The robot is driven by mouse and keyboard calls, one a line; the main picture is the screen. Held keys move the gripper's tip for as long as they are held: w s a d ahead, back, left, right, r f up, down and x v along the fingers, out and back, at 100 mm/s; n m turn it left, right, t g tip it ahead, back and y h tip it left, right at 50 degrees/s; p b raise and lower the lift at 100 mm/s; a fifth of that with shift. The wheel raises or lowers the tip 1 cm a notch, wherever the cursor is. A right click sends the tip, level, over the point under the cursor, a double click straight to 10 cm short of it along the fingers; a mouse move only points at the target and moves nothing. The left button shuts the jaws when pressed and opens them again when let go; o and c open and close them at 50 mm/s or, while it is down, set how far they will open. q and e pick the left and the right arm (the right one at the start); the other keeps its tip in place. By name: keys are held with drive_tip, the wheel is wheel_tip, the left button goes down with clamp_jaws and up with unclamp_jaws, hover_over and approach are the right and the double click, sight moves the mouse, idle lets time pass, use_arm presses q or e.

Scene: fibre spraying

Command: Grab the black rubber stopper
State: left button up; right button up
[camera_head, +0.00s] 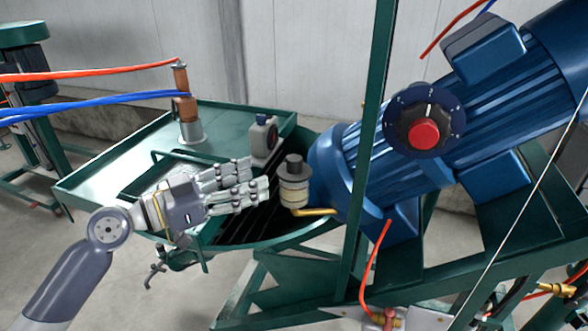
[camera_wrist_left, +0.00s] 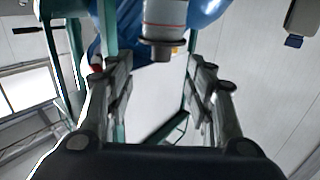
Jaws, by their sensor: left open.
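The black rubber stopper (camera_head: 294,162) is a short dark cylinder on top of a grey disc and a cream-coloured fitting (camera_head: 294,195), beside the blue motor. In the left wrist view the dark stopper (camera_wrist_left: 161,51) shows at the top middle, at the end of the pale fitting (camera_wrist_left: 164,14). My left gripper (camera_head: 258,178) is open, with its fingers pointing right towards the fitting. A gap shows between the fingertips and the fitting. In the left wrist view nothing is held between the fingers (camera_wrist_left: 155,78). My right gripper does not show.
A large blue motor (camera_head: 450,115) with a red-knobbed dial (camera_head: 424,131) fills the right side. A green post (camera_head: 366,150) stands right of the fitting. A green tray table (camera_head: 105,185) carries a copper-coloured cylinder (camera_head: 181,80) and a grey bottle (camera_head: 263,138). Red and blue hoses cross at left.

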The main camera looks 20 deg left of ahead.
sight(293, 158)
use_arm(q)
drive_tip(key=p+x, duration=0.2)
drive_tip(key=x, duration=0.1)
drive_tip(key=r+p+x, duration=0.1)
drive_tip(key=x, duration=0.2)
drive_tip(key=p+x, duration=0.2)
drive_tip(key=x, duration=0.2)
drive_tip(key=shift+w+a+r+p, duration=0.1)
drive_tip(key=shift+w+r+p, duration=0.1)
drive_tip(key=shift+p, duration=0.1)
drive_tip(key=shift+w+d+f, duration=0.2)
drive_tip(key=shift+w+d, duration=0.05)
drive_tip(key=shift+d, duration=0.05)
drive_tip(key=shift+s+a, duration=0.1)
drive_tip(key=shift+c, duration=0.5)
drive_tip(key=c, duration=1)
